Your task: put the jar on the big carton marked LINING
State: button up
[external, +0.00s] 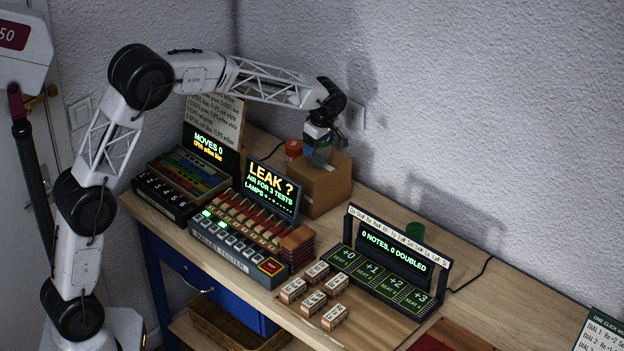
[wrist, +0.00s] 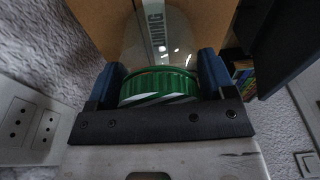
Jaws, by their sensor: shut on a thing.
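My gripper (external: 318,146) is shut on the jar (external: 319,156), with its two blue fingers on either side. In the wrist view, my gripper (wrist: 160,85) holds the jar by its ribbed green lid (wrist: 158,87), and the clear glass body (wrist: 152,35) points away from the camera. The big brown carton (external: 322,190) stands at the back of the bench, directly under the jar. In the wrist view, the carton (wrist: 100,28) fills the background, and part of the word LINING shows through the glass. I cannot tell whether the jar's base touches the carton top.
An orange-red container (external: 293,149) is beside the carton. The LEAK display (external: 272,190) stands in front of it. Several small blocks (external: 313,292) lie near the front edge. The wall is close behind.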

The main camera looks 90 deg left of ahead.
jog(key=shift+f, duration=0.15)
jog(key=o, duration=1)
jog(key=r, duration=0.4)
jog(key=w+r, duration=0.1)
jog(key=r, duration=0.3)
jog(key=d+r, duration=0.1)
jog(key=r, duration=0.3)
jog(key=shift+w+d, duration=0.1)
jog(key=shift+w, duration=0.05)
jog(key=shift+d, duration=0.1)
dwell(0.4)
